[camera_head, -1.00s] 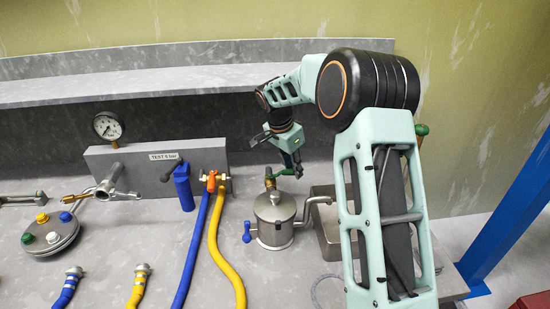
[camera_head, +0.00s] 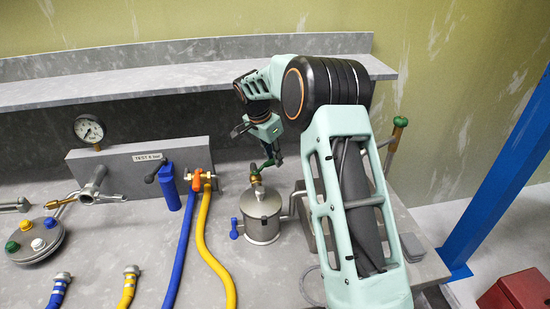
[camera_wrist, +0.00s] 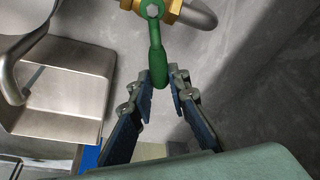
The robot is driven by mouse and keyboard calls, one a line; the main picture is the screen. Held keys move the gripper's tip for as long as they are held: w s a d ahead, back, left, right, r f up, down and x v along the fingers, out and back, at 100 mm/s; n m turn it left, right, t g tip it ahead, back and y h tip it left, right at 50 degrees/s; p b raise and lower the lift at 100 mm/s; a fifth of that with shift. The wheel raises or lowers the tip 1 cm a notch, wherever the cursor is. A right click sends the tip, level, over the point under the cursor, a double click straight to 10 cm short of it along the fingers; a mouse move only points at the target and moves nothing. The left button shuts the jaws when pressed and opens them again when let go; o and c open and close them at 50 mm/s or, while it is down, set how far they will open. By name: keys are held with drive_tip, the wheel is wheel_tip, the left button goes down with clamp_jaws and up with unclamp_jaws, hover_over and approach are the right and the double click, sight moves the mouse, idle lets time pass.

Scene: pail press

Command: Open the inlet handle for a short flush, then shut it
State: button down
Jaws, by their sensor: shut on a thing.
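The inlet handle is a green lever (camera_wrist: 158,60) on a brass valve (camera_wrist: 171,8). My gripper (camera_wrist: 161,84) is shut on that end. In the head view my gripper (camera_head: 271,160) is just up and right of the brass valve (camera_head: 255,174) on top of the steel pail (camera_head: 262,213). The lever is small and mostly hidden by the fingers there.
A blue side tap (camera_head: 236,228) sticks out left of the pail. A steel basin (camera_wrist: 60,92) stands beside it, partly behind my arm. Blue and yellow hoses (camera_head: 203,245) run left of the pail, below a grey block (camera_head: 110,168) with a gauge (camera_head: 89,128). A shelf (camera_head: 180,80) runs behind.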

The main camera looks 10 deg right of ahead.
drive_tip(key=c, duration=2.7)
unclamp_jaws()
drive_tip(key=shift+w+a+r+p, duration=0.15)
drive_tip(key=shift+w+a+p, duration=0.6)
drive_tip(key=shift+w+a, duration=0.55)
drive_tip(key=shift+w+d, duration=0.1)
drive_tip(key=shift+o, duration=0.3)
drive_tip(key=shift+w+a+p, duration=0.25)
drive_tip(key=shift+a+p, duration=0.05)
drive_tip(key=shift+a, duration=0.2)
drive_tip(key=shift+w+a+p, duration=0.25)
drive_tip(key=shift+a, duration=0.2)
drive_tip(key=shift+w+a, duration=0.1)
drive_tip(key=shift+a, duration=0.1)
